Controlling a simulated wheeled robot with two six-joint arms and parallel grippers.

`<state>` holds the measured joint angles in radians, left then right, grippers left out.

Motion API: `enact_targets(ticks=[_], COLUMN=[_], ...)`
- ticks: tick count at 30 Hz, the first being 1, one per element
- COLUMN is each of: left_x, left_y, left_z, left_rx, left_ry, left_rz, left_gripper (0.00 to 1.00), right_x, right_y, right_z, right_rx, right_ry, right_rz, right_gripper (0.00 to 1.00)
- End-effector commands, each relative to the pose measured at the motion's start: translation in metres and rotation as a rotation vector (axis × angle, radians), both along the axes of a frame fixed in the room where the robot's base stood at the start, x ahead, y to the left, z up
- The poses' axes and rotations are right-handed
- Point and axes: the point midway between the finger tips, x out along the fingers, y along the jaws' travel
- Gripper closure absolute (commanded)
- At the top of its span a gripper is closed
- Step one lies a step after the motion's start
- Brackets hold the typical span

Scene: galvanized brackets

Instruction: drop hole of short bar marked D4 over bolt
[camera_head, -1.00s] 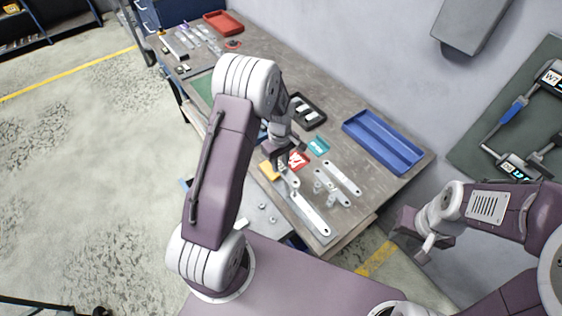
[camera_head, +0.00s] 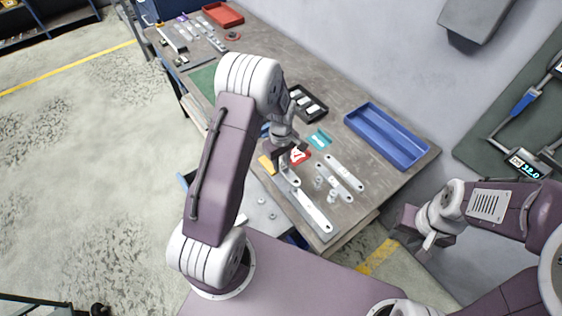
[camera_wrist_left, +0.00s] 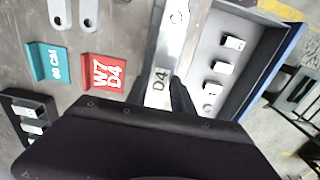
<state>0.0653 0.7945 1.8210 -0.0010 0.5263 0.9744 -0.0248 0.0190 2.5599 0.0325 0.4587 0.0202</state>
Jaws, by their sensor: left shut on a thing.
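The short bar marked D4 (camera_wrist_left: 160,84) is pale metal and held in my left gripper (camera_wrist_left: 160,95), which is shut on its marked end. Its far end, with a round hole or bolt feature near the top of the left wrist view, points away from the gripper; I cannot tell whether a bolt is in it. The bolt is not clearly distinguishable. My right gripper (camera_head: 427,232) is off the bench at the right; its jaws are unclear.
Other bars (camera_head: 345,172) and small upright metal pieces (camera_head: 318,182) are close by. A black tray (camera_head: 321,111) and an empty blue tray (camera_head: 386,136) stand further back.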

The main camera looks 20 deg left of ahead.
Motion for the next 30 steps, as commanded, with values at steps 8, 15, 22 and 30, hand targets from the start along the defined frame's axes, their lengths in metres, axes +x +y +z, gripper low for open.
enact_targets(ticks=[8,15,22,30], left_x=[0.0,0.0,0.0,0.0], left_y=[0.0,0.0,0.0,0.0], left_z=[-0.001,-0.007,-0.012,-0.019], left_rx=[-0.001,-0.001,-0.001,-0.001], left_ry=[-0.001,-0.001,-0.001,-0.001], left_rz=[0.0,0.0,0.0,0.0], left_gripper=[1.0,1.0,1.0,1.0], right_x=[0.0,0.0,0.0,0.0], right_y=[0.0,0.0,0.0,0.0], right_z=[-0.001,-0.005,-0.009,-0.013], right_rx=[0.0,0.0,0.0,0.0], right_ry=[0.0,0.0,0.0,0.0], right_rz=[0.0,0.0,0.0,0.0], right_gripper=[0.68,0.68,0.68,0.68])
